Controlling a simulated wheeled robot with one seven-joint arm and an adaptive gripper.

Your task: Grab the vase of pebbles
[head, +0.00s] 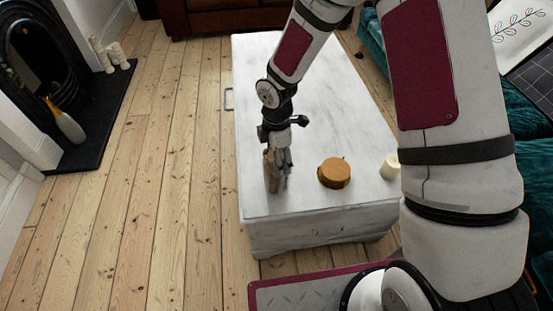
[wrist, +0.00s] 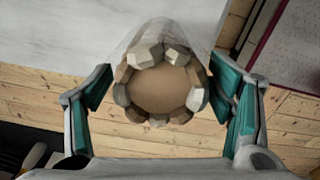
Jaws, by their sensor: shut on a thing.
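The vase of pebbles (wrist: 160,57) is clear glass with grey and tan stones ringed around a brown middle. In the wrist view it sits between the two teal-padded fingers of my gripper (wrist: 160,95). In the head view my gripper (head: 283,160) points down over the near left part of the white table, shut on the vase (head: 270,174), which is partly hidden by the fingers. The vase looks about upright. I cannot tell whether its base touches the tabletop.
The white table (head: 330,110) also holds a round brown object (head: 334,173) and a white candle (head: 390,167) to the right of the vase. A teal sofa (head: 505,140) stands at right. A fireplace with a yellow-and-white bottle (head: 66,123) is at left. Floorboards between are clear.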

